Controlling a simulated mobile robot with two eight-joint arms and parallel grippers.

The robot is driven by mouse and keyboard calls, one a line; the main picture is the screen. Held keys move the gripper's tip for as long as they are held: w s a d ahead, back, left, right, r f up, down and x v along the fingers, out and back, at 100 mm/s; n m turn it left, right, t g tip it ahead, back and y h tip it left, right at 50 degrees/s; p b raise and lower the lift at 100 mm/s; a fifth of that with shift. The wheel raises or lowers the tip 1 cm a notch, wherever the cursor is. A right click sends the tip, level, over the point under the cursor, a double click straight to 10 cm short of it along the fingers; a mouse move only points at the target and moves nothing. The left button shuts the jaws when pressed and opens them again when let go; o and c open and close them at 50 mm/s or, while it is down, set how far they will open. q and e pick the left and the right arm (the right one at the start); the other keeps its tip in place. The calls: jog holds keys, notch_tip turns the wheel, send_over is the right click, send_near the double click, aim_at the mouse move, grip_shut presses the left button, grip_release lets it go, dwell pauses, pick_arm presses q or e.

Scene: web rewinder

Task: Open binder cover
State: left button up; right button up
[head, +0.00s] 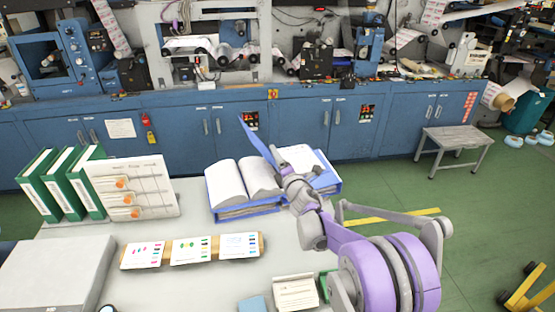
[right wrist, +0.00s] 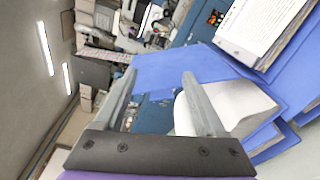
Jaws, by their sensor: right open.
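A blue binder (head: 245,209) lies on the table with its white pages bowed up. A second stack of white pages with blue edges (head: 326,184) lies beside it on the right, partly behind my right arm. A blue cover (head: 256,140) stands up at a tilt between them. My right gripper (head: 280,166) is at this cover, over the binders. In the right wrist view my right gripper (right wrist: 158,76) is open, with the blue cover (right wrist: 165,68) showing between and beyond its fingertips. I cannot tell whether they touch it. My left gripper is out of view.
Green binders (head: 50,185) and a white card board (head: 130,190) stand at the table's left. A wooden strip with cards (head: 190,250) lies in front of the binders. A small card holder (head: 296,292) is by my right arm. Blue machine cabinets (head: 290,125) stand behind.

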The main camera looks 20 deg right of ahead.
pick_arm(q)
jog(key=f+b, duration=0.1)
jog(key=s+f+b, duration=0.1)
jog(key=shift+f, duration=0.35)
pick_arm(e)
jog(key=s, duration=1)
jog(key=shift+s+a, duration=0.35)
jog(key=shift+s, duration=0.05)
jog(key=shift+c, duration=0.3)
